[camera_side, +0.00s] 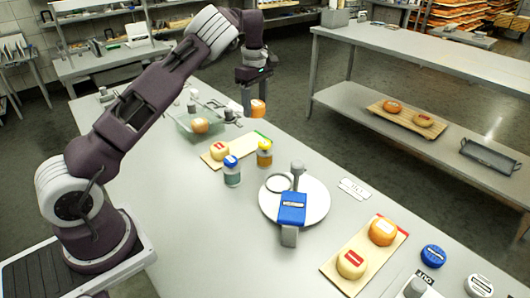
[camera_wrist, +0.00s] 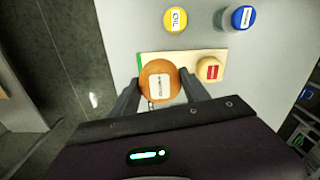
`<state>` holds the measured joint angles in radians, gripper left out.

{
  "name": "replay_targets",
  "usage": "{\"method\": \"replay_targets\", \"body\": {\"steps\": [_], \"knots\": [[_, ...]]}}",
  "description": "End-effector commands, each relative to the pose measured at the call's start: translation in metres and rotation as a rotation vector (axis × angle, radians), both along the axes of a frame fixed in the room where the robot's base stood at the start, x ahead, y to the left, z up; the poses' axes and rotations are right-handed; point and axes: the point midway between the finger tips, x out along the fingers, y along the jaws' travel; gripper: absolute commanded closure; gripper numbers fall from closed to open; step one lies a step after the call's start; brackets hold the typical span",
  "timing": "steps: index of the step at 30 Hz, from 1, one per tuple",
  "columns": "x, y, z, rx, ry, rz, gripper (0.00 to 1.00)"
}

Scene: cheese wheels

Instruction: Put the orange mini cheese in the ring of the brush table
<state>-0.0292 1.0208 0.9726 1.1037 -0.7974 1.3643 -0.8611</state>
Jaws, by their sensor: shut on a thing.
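My gripper (camera_side: 251,98) is shut on an orange mini cheese (camera_side: 259,109) with a white label. It holds the cheese above the far part of the table, at the far edge of a wooden board with a green end. In the wrist view the orange cheese (camera_wrist: 152,68) sits between the two fingers (camera_wrist: 161,93). The brush table appears to be the white round plate (camera_side: 314,212) at the table's middle, nearer the side camera. A thin ring (camera_side: 279,190) lies on it, beside a grey upright post and a blue-topped block (camera_side: 292,207).
The board (camera_side: 245,147) carries a yellow cheese (camera_side: 219,150). A blue-capped jar (camera_side: 232,175) and yellow oil jar (camera_side: 264,155) stand between board and plate. A front board (camera_side: 345,278) holds two cheeses.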

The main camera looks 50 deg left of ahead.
Motion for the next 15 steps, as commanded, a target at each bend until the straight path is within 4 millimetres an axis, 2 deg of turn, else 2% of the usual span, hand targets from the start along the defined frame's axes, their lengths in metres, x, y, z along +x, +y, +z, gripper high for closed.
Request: {"method": "replay_targets", "body": {"steps": [1,5,9,12,15], "knots": [[0.000,-0.022,0.012,0.000,-0.007,-0.003,0.91],[-0.013,-0.082,0.040,0.003,-0.013,0.005,0.91],[-0.040,-0.143,0.062,-0.005,-0.009,-0.001,0.91],[-0.058,-0.171,0.070,-0.009,-0.002,-0.009,0.91],[-0.069,-0.184,0.072,-0.011,0.004,-0.014,0.91]]}}
